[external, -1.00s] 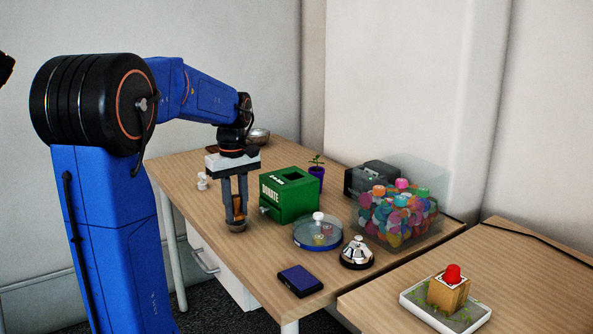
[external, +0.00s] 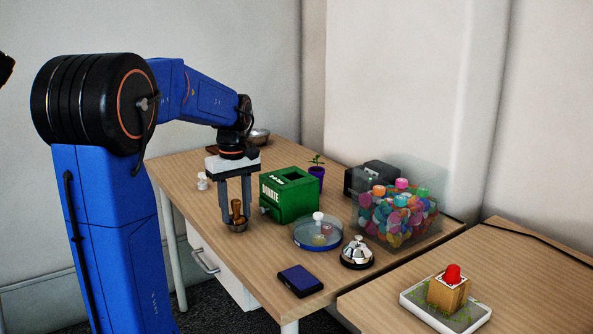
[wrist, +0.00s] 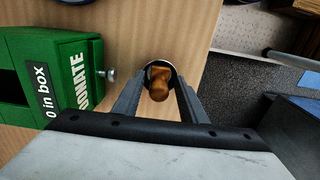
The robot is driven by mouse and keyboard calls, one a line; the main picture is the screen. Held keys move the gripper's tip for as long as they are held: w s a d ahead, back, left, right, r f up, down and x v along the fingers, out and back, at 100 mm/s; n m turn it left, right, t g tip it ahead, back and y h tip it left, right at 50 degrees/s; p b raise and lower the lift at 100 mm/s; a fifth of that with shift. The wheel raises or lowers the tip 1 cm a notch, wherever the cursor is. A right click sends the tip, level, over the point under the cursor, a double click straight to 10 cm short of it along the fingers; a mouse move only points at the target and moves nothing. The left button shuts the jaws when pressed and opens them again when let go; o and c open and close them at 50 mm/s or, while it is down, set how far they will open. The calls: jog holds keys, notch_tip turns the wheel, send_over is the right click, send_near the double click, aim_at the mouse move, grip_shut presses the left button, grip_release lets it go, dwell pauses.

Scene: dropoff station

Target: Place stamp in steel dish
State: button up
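The stamp (external: 237,209) has a brown wooden handle. It stands slightly tilted in what looks like a small round steel dish (external: 237,227) near the table's left edge. In the wrist view the wooden handle (wrist: 159,78) shows inside a dark round opening with a pale metal rim; the stamp's foot is hidden. My gripper (external: 238,218) is open above the dish, one finger on each side of the stamp. In the wrist view the gripper's fingers (wrist: 161,93) are spread, with gaps between them and the handle.
A green donation box (external: 290,197) stands close right of my gripper. A lidded glass dish (external: 318,235), a bell (external: 357,253) and a dark blue pad (external: 300,280) are nearer the front. Another metal bowl (external: 259,136) sits at the back. The table is clear between gripper and pad.

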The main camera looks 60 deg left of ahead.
aim_at(236, 200)
notch_tip(236, 200, up, 12)
jog(key=shift+r, duration=0.25)
dwell(0.4)
